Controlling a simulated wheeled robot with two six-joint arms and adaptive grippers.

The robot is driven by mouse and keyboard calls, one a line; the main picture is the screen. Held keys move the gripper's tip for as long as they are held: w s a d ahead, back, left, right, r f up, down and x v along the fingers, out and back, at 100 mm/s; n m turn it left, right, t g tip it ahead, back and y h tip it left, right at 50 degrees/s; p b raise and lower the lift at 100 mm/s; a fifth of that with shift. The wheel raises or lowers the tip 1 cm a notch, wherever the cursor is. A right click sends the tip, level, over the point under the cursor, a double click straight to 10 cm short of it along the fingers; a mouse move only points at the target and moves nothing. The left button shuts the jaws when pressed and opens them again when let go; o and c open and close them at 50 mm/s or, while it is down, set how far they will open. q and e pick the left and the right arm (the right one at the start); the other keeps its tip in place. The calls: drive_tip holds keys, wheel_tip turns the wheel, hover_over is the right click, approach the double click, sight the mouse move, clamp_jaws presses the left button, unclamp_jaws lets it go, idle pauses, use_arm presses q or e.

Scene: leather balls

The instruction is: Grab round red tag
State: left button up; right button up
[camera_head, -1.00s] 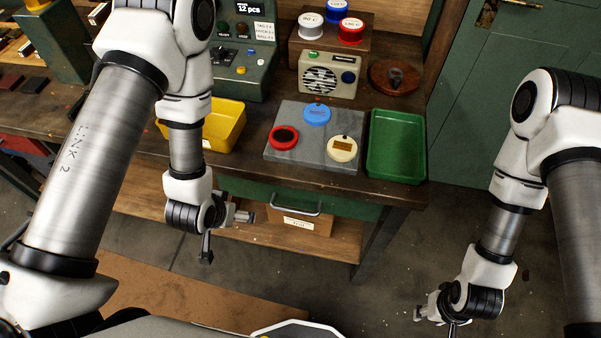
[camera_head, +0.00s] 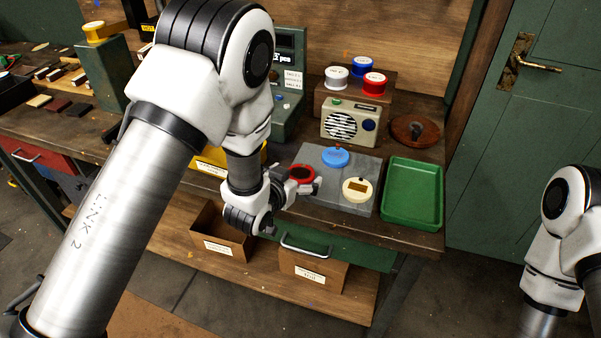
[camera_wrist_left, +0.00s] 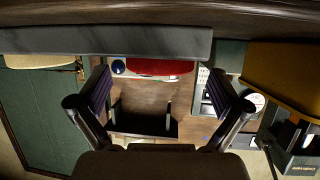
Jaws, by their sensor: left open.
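The round red tag (camera_head: 301,174) has a dark centre and lies at the left of the grey slab (camera_head: 338,203) on the workbench. My left gripper (camera_head: 304,184) is open and empty at the tag's front edge in the head view, partly covering it. Whether it touches the tag I cannot tell. A round blue tag (camera_head: 335,156) and a cream tag (camera_head: 356,190) lie on the same slab. My right gripper is out of the picture.
A green tray (camera_head: 412,193) stands right of the slab. A yellow bin (camera_head: 212,160) stands left, mostly behind my left arm. A radio (camera_head: 350,123) and several spools on a wooden block (camera_head: 327,100) stand behind. A drawer handle (camera_head: 305,246) projects below the bench front.

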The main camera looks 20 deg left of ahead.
use_arm(q)
drive_tip(key=shift+w+d+f, duration=0.1)
drive_tip(key=shift+w+f, duration=0.05)
drive_tip(key=shift+w, duration=0.15)
drive_tip(key=shift+w+f, duration=0.1)
drive_tip(key=c, duration=1.2)
